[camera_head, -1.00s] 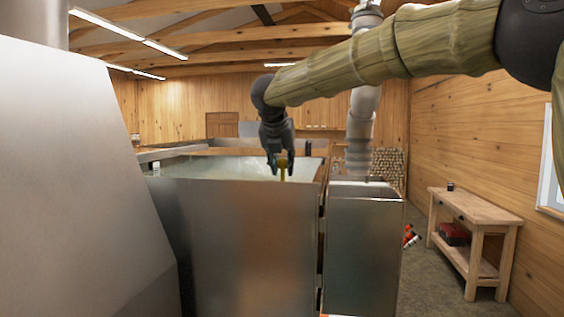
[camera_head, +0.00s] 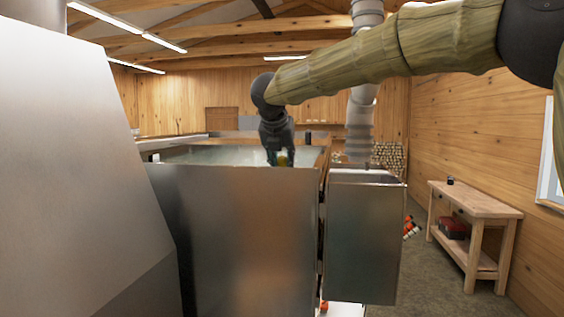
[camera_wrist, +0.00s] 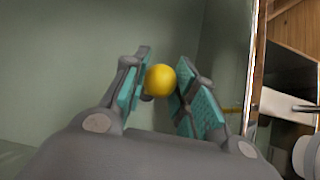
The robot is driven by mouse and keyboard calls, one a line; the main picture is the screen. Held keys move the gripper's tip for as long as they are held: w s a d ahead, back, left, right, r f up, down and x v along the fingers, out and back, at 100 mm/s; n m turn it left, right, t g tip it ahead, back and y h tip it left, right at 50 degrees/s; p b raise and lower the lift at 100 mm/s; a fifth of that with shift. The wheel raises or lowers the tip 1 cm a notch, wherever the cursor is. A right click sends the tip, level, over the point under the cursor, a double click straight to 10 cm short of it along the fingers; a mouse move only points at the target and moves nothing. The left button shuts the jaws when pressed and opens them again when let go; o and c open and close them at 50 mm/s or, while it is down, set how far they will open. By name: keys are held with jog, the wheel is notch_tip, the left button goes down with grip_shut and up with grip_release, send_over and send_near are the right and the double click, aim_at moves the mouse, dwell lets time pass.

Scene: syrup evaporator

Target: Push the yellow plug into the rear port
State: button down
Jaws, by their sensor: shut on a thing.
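My gripper (camera_head: 280,157) hangs from the arm over the near right part of the open metal evaporator pan (camera_head: 235,220). Its lower end dips behind the pan's near rim. It is shut on the yellow plug (camera_wrist: 160,80), whose round yellow end shows between the two teal-padded fingers in the wrist view. In the head view a small bit of the yellow plug (camera_head: 283,159) shows at the fingertips. The rear port is not visible in either view, so I cannot tell how the plug lines up with it.
A narrower metal tank (camera_head: 363,240) stands right of the pan. A large sloping metal body (camera_head: 70,170) fills the left. A wooden workbench (camera_head: 475,205) stands by the right wall. In the wrist view, pale pan walls (camera_wrist: 80,40) surround the fingers.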

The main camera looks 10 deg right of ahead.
jog(key=shift+f+b, duration=0.4)
jog(key=shift+f, duration=0.2)
dwell(0.4)
jog(key=c, duration=1.1)
grip_release()
jog(key=shift+o, duration=0.2)
jog(key=v, duration=1.2)
